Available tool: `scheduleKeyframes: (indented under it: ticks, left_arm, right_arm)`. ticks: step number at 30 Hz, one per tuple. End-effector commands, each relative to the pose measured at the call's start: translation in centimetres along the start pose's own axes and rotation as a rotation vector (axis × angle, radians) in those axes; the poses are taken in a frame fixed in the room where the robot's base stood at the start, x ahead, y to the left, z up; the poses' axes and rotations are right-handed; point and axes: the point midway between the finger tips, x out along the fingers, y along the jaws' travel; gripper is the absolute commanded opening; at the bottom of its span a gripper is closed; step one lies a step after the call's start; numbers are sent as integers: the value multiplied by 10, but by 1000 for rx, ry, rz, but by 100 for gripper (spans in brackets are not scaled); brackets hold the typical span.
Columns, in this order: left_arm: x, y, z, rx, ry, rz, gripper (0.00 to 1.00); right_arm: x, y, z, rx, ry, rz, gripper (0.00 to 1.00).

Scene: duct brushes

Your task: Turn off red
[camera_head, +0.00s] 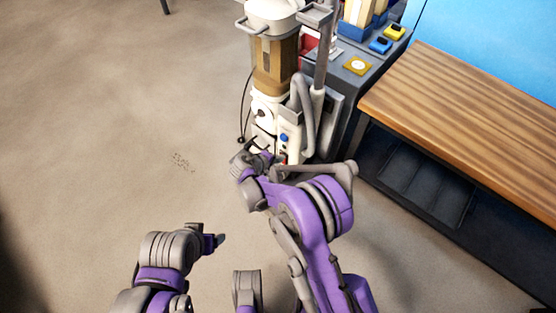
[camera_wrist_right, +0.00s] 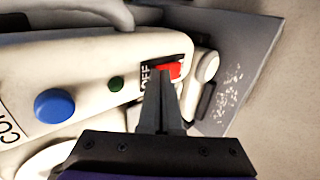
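The red switch (camera_wrist_right: 170,71) sits in a dark recess with "OFF" lettering beside it, on the white body of a vacuum-like machine (camera_head: 270,62). In the right wrist view, my right gripper (camera_wrist_right: 162,80) has its fingers together, with the tips at the red switch, partly covering it. I cannot tell whether they touch. In the head view, my right gripper (camera_head: 266,158) is at the lower front of the machine. My left gripper (camera_head: 221,239) is at the lower left, over bare floor, far from the machine; its fingers are too small to read.
A blue round button (camera_wrist_right: 54,106) and a small green button (camera_wrist_right: 116,83) are on the same white panel. A grey hose (camera_head: 304,115) runs beside it. A wooden bench (camera_head: 470,115) stands at the right, next to a grey cabinet (camera_head: 358,95). The floor at left is clear.

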Motion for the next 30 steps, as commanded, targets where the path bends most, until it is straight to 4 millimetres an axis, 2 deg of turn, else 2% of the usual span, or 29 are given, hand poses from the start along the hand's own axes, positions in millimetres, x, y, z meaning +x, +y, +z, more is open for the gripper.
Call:
scheduleKeyframes:
  ticks: [14,30]
  left_arm:
    - [-9,0,-2,0,2,0,73]
    - [-8,0,-2,0,2,0,73]
  right_arm:
    - [-10,12,1,0,-2,0,0]
    - [-11,12,1,1,-2,0,0]
